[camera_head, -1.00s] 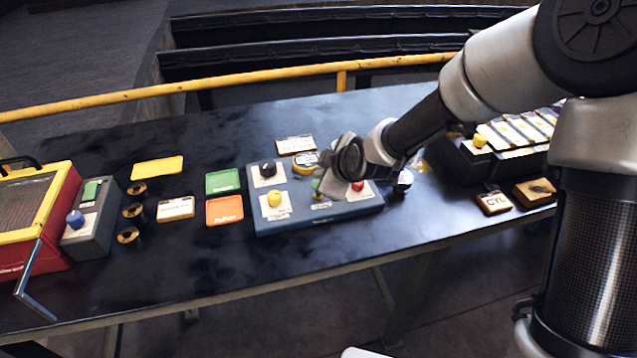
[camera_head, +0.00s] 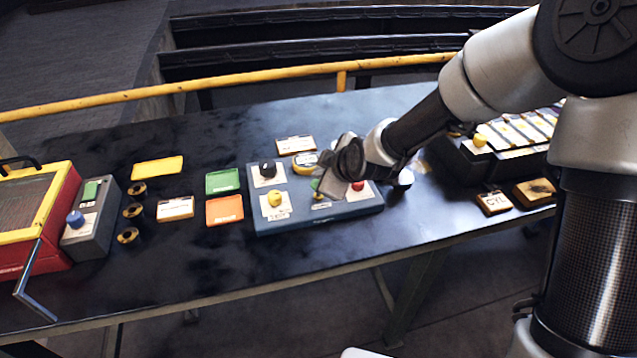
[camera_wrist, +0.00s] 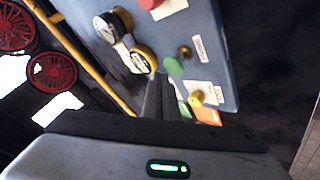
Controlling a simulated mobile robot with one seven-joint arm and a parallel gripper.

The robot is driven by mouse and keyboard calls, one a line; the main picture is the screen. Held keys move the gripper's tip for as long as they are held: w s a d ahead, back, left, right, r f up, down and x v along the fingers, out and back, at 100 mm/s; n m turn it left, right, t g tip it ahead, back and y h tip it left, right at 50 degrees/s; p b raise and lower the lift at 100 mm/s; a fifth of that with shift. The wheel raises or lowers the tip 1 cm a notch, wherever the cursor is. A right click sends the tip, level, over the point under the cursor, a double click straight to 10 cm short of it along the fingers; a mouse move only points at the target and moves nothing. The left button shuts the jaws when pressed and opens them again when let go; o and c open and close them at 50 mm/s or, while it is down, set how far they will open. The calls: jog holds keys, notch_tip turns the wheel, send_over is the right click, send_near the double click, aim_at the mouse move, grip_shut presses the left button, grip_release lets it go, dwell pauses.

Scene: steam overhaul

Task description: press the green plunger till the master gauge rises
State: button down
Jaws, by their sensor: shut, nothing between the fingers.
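The blue-grey control box (camera_head: 290,222) sits mid-table. Its green plunger (camera_head: 315,184) is mostly hidden behind my gripper (camera_head: 327,190) in the head view. In the wrist view the green plunger (camera_wrist: 173,66) shows as a green disc just beyond the tips of my gripper (camera_wrist: 160,80). My gripper is shut and empty, pointing down at the box. I cannot tell whether the fingertips touch the plunger. A yellow-rimmed round gauge (camera_head: 305,160) stands at the box's back edge; it is partly hidden and its needle is unreadable. I cannot tell whether it is the master gauge.
On the box are a yellow knob (camera_head: 275,199), a black knob (camera_head: 268,168) and a red button (camera_head: 357,185). Green (camera_head: 222,181) and orange (camera_head: 224,210) cards lie left of it. A keyed unit (camera_head: 500,155) stands right. The front table strip is clear.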

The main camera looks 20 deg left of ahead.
jog(key=shift+f, duration=0.15)
jog(key=shift+f+b, duration=0.25)
jog(key=shift+b, duration=0.25)
jog(key=shift+s+f+b, duration=0.1)
jog(key=shift+f+b, duration=1.35)
dwell(1.0)
jog(key=shift+d, duration=0.1)
jog(key=shift+r+p, duration=1.1)
jog(key=shift+r, duration=0.65)
jog(key=shift+r, duration=0.15)
notch_tip(320, 180, up, 5)
jog(key=p, duration=0.3)
jog(key=shift+p, duration=0.4)
